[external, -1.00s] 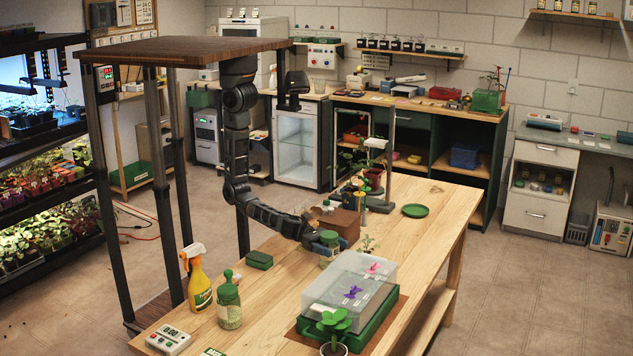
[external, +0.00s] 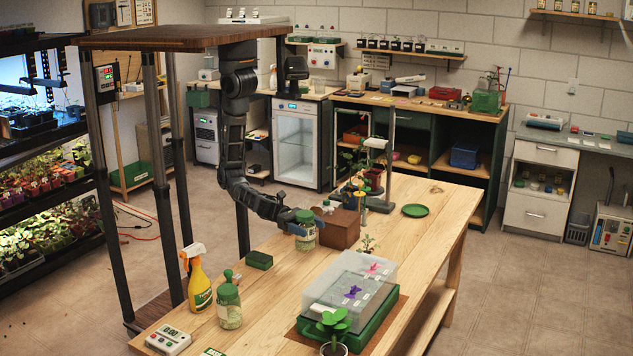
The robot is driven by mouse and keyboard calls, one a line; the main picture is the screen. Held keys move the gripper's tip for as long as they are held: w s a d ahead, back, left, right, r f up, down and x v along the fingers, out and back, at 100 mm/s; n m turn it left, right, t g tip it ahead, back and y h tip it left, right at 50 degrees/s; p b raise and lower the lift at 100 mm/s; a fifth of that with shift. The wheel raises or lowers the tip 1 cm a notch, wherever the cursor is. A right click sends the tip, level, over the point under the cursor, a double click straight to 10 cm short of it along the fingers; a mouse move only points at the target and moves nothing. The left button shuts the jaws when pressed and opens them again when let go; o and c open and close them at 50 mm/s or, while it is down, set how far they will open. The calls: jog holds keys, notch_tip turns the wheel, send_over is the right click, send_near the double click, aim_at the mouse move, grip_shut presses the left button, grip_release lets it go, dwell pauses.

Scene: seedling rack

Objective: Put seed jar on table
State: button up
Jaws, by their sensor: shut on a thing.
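The seed jar (external: 305,236) is a small clear jar with a green lid and a pale label. My gripper (external: 306,228) is shut on it near the lid. The jar is upright over the left-middle part of the wooden table (external: 268,292), just left of a brown box (external: 341,229). I cannot tell whether its bottom touches the table top. A second jar-like green-capped bottle (external: 229,306) stands nearer the front.
A clear-lidded propagator on a green tray (external: 350,285) stands right of the jar. A green block (external: 259,260), a yellow spray bottle (external: 199,283) and a timer (external: 168,340) are on the left. A green plate (external: 415,210) lies farther back. Bare wood lies in front of the jar.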

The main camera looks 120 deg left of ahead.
aim_at(296, 222)
jog(key=shift+s+d+r, duration=0.8)
jog(key=shift+s+d, duration=0.05)
jog(key=shift+d, duration=0.25)
jog(key=w+d+m+g+h+b, duration=0.2)
jog(key=w+d+m+g+h, duration=0.15)
jog(key=d, duration=0.85)
jog(key=w+d+m+g+h+b, duration=0.1)
jog(key=w+d+m+g+h, duration=0.2)
jog(key=d, duration=0.9)
jog(key=w+d+m+g+h+b, duration=0.25)
jog(key=d+h, duration=0.25)
jog(key=d, duration=0.7)
jog(key=shift+t+y, duration=0.25)
jog(key=shift+t, duration=0.05)
jog(key=f+b, duration=0.2)
jog(key=f, duration=0.1)
jog(key=f+b, duration=0.3)
jog(key=f, duration=0.1)
jog(key=f+b, duration=0.3)
jog(key=shift+s+d+f, duration=0.1)
jog(key=shift+s+f, duration=0.1)
jog(key=shift+s, duration=0.2)
jog(key=shift+f, duration=0.2)
jog(key=o, duration=1.2)
jog(key=shift+c, duration=0.2)
jog(key=shift+r, duration=0.1)
